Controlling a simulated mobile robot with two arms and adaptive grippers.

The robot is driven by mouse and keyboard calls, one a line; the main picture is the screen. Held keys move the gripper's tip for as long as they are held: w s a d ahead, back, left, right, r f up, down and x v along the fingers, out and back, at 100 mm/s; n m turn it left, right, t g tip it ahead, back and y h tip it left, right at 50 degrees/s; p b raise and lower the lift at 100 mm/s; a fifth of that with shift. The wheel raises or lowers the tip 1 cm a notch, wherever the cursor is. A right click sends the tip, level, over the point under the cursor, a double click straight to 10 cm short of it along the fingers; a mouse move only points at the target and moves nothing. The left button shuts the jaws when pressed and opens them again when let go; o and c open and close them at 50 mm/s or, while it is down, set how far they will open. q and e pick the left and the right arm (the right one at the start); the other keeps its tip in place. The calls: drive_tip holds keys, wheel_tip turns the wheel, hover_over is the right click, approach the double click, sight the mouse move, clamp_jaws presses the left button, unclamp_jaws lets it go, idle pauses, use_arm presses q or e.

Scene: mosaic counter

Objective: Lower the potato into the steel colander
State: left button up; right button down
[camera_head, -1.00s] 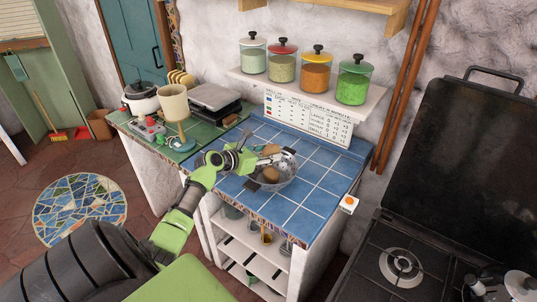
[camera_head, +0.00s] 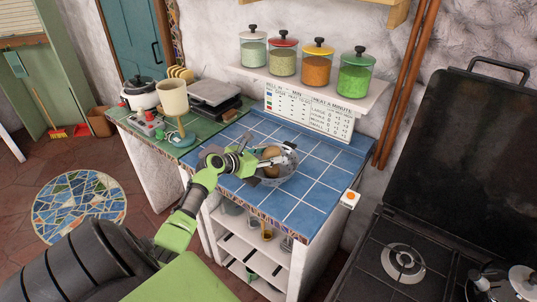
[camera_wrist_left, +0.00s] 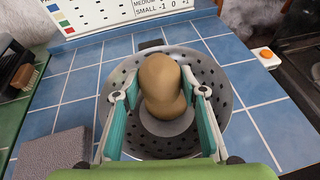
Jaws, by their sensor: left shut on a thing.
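My left gripper (camera_wrist_left: 158,98) is shut on a brown potato (camera_wrist_left: 160,75), with one finger on each side of it. The potato also shows at the gripper's tip in the head view (camera_head: 271,153). The steel colander (camera_wrist_left: 214,75) is a grey round bowl full of holes. It stands on the blue tiled counter, and it also shows in the head view (camera_head: 287,174). The potato and fingertips are over or within the colander's opening. I cannot tell whether the potato touches the bottom. The rounded lower lobe may belong to it or to a second potato.
Blue tiles (camera_head: 318,200) around the colander are mostly clear. A dark grey block (camera_wrist_left: 55,152) lies left of the colander. A printed chart (camera_head: 305,112) stands behind. A shelf of jars (camera_head: 318,66) hangs above, and a stove (camera_head: 402,262) is at right.

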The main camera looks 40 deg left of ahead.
use_arm(q)
drive_tip(key=shift+f+b, duration=0.65)
drive_tip(key=shift+f, duration=0.6)
drive_tip(key=o, duration=1.3)
drive_tip(key=shift+f, duration=0.1)
drive_tip(key=shift+s, duration=0.1)
drive_tip(key=v, duration=1.2)
drive_tip(key=shift+f, duration=0.1)
